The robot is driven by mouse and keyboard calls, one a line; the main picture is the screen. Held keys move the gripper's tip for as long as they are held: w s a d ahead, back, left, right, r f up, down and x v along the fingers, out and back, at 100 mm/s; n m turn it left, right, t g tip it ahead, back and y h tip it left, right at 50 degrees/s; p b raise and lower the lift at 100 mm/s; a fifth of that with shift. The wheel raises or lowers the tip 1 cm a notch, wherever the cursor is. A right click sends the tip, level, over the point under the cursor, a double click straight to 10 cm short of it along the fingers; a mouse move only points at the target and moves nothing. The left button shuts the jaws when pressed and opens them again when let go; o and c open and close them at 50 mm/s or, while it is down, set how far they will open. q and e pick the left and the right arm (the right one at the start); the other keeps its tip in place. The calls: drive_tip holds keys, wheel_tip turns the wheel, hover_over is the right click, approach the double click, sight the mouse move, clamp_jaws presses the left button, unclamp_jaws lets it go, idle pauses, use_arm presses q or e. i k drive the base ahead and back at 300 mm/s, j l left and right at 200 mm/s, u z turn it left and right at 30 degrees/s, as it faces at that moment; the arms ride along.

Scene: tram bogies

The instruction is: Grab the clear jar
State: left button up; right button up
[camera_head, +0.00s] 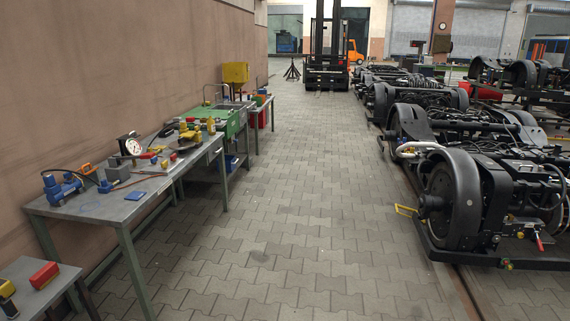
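I cannot make out a clear jar for certain. A long grey workbench (98,207) stands against the left wall with many small items on it. A small pale upright container (211,126) stands near its far end, too small to tell whether it is clear. Neither of my grippers is in view.
The bench holds a blue vise-like tool (62,188), a round gauge (130,145) and a blue pad (135,196). A lower table with a red box (44,275) is at bottom left. Bogies (455,195) line the right. The paved aisle (290,190) is clear; a forklift (327,65) stands beyond.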

sight(205, 134)
drive_tip(key=i, duration=3.85)
